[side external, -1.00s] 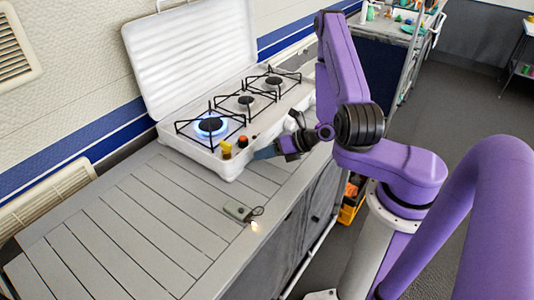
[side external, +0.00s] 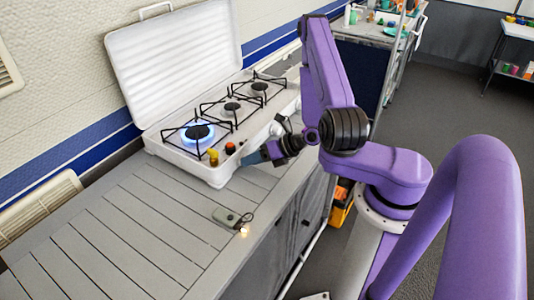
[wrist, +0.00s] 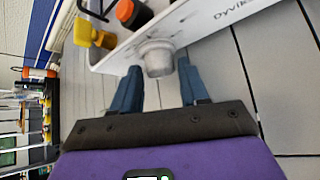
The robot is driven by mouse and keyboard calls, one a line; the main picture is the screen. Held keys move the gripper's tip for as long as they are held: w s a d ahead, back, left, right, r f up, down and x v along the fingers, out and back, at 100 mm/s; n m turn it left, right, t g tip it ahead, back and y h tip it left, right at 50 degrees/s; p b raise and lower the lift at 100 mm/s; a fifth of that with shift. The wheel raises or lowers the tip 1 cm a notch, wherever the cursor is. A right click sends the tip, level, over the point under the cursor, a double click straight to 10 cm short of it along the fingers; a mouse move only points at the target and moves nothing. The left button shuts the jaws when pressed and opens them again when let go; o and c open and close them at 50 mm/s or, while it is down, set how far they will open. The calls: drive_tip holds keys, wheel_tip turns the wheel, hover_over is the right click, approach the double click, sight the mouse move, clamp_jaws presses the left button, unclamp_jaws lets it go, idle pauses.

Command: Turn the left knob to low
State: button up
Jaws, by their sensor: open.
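The white camping stove (side external: 215,178) stands on the grey slatted counter with its lid raised, and its left burner (side external: 198,132) has a blue flame. A whitish round knob (wrist: 157,57) sticks out of the stove's front panel in the wrist view. My gripper (wrist: 158,68) is open, with one blue finger on each side of this knob and no clear contact. In the side view my gripper (side external: 254,157) is low at the stove's front edge, and the knobs cannot be made out there. I cannot tell for certain that this is the left knob.
A yellow object (side external: 213,157) and an orange-topped object (side external: 230,148) sit at the stove's front edge, left of my gripper. A small grey device (side external: 228,217) lies on the counter near its front edge. The counter left of the stove is mostly clear.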

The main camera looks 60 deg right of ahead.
drive_tip(key=v, duration=1.7)
drive_tip(key=shift+s, duration=0.15)
idle(0.5)
